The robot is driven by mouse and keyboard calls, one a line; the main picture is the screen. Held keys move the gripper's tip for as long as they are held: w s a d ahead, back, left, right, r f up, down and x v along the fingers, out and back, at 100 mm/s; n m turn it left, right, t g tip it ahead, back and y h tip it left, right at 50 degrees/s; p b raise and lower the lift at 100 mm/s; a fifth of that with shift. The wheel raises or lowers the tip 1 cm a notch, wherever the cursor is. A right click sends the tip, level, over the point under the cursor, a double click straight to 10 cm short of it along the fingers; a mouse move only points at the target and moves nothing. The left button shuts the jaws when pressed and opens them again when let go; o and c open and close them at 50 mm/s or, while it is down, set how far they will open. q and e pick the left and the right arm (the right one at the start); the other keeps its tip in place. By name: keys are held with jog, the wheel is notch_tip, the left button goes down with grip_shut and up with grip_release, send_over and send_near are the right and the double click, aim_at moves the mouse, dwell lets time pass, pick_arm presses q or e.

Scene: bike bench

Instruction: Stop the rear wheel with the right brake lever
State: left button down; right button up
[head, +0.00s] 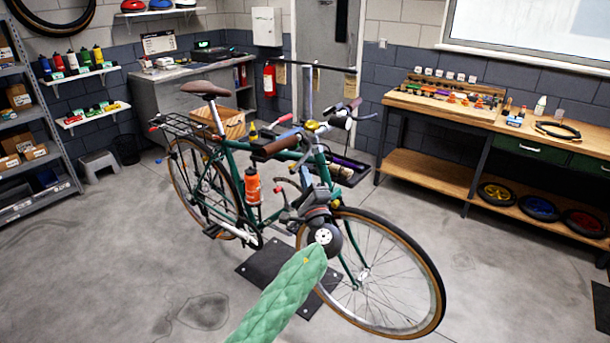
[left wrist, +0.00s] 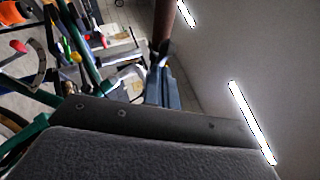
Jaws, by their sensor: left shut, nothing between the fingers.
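The green bicycle (head: 227,150) stands with its front toward the lower right. Its rear wheel (head: 171,182) is at the left; I cannot tell whether it is turning. The near brown handlebar grip (head: 272,149) is on the bike's right side. It seems to show in the left wrist view (left wrist: 163,20), beyond my fingers. I cannot clearly make out the right brake lever near it. My left gripper (head: 322,165) is shut and empty, pointing up just right of and below the near grip; its fingers show in the left wrist view (left wrist: 165,88). My right gripper is not in view.
The front wheel (head: 440,290) is right of my left arm. An orange bottle (head: 252,187) sits on the frame. A dark base plate (head: 258,272) lies under the bike. A wooden workbench (head: 400,99) stands at right, a shelf rack (head: 25,115) at left.

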aim_at(291, 173)
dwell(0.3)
pick_arm(q)
jog(key=a+m+h, duration=0.1)
jog(key=a+r+h, duration=0.1)
jog(key=shift+w+a+r+m+h+b, duration=0.1)
jog(key=shift+a+r+m+h+b, duration=0.05)
jog(key=shift+a+m+h+b, duration=0.2)
jog(key=shift+w+a+r, duration=0.2)
jog(key=shift+a+r, duration=0.2)
jog(key=shift+a, duration=0.15)
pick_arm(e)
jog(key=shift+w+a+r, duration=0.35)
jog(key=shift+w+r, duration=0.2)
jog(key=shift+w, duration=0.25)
